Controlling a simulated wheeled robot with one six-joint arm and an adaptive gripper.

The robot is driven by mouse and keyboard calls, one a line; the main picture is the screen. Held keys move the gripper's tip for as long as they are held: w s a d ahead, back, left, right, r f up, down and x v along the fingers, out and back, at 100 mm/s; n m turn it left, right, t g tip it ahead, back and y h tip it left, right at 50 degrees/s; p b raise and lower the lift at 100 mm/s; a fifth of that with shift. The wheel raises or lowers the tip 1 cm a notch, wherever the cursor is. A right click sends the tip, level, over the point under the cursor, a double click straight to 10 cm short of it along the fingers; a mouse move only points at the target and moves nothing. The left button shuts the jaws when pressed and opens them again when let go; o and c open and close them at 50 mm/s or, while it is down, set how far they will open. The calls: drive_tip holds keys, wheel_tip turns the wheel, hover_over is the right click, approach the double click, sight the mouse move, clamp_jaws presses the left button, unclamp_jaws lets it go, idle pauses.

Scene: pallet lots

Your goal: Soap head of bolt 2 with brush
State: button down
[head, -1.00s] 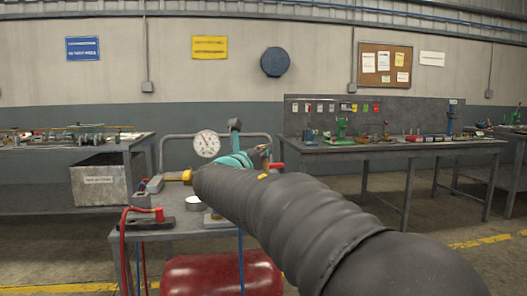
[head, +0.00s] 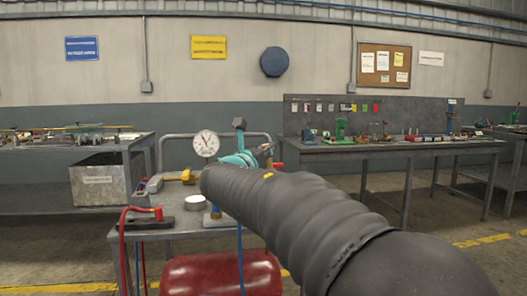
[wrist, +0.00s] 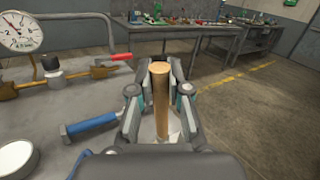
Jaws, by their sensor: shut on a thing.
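My gripper (wrist: 160,92) is shut on a round wooden handle (wrist: 160,85), seen between the fingers in the wrist view; I take it for the brush, but its bristles are not clear. In the head view, my arm hides most of the gripper, above the cart. A round white-topped dish (head: 194,202) stands on the cart and shows at the lower left of the wrist view (wrist: 16,158). I cannot pick out bolt 2 or its head in either view.
The grey cart (head: 165,235) carries a pressure gauge (head: 206,143), brass fittings (wrist: 84,76) and a red-handled valve (wrist: 121,57). A blue-handled tool (wrist: 88,124) lies left of my gripper. A red tank (head: 222,274) is below. A workbench (head: 400,148) stands behind, with open floor between.

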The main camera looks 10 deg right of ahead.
drive_tip(key=shift+d, duration=0.25)
drive_tip(key=shift+a, duration=0.1)
drive_tip(key=shift+a, duration=0.35)
drive_tip(key=shift+a+r+p, duration=0.1)
drive_tip(key=shift+a+p, duration=0.1)
drive_tip(key=shift+p, duration=0.1)
drive_tip(key=shift+a, duration=0.2)
drive_tip(key=shift+d, duration=0.15)
idle(0.4)
drive_tip(key=shift+d, duration=0.25)
drive_tip(key=shift+f, duration=0.2)
drive_tip(key=shift+d, duration=0.15)
